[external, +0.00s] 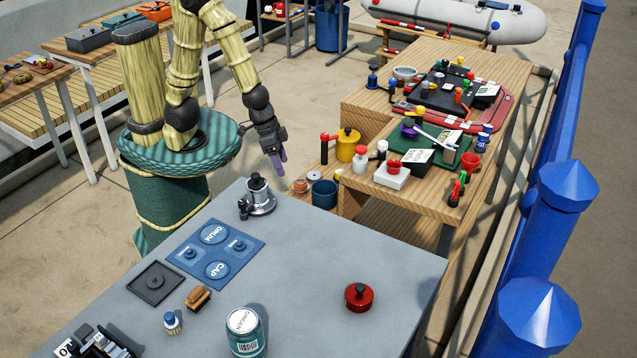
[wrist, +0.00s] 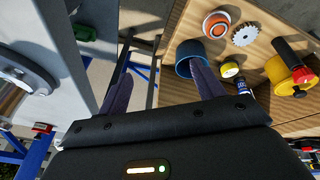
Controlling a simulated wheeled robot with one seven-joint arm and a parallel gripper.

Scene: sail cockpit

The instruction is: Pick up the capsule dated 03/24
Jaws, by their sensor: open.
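I cannot read the date 03/24 on anything, so I cannot tell which thing is the capsule. A red round body with a dark knob (external: 359,299) sits on the grey table. A yellow round body with a dark knob (external: 348,145) stands on the wooden bench, and it also shows at the right of the wrist view (wrist: 284,73). My gripper (external: 278,163) hangs empty, pointing down, near the gap between the grey table and the wooden bench. In the wrist view my gripper (wrist: 160,86) has its two purple fingers spread apart; a blue cup (wrist: 190,52) lies partly behind the right finger.
The grey table (external: 310,265) holds a metal fitting (external: 258,197), a blue mat marked DRUM and CAP (external: 235,232), a dark square tray (external: 154,283) and a teal can (external: 245,333). Many small items crowd the wooden bench (external: 415,60). A blue railing (external: 567,185) runs along the right.

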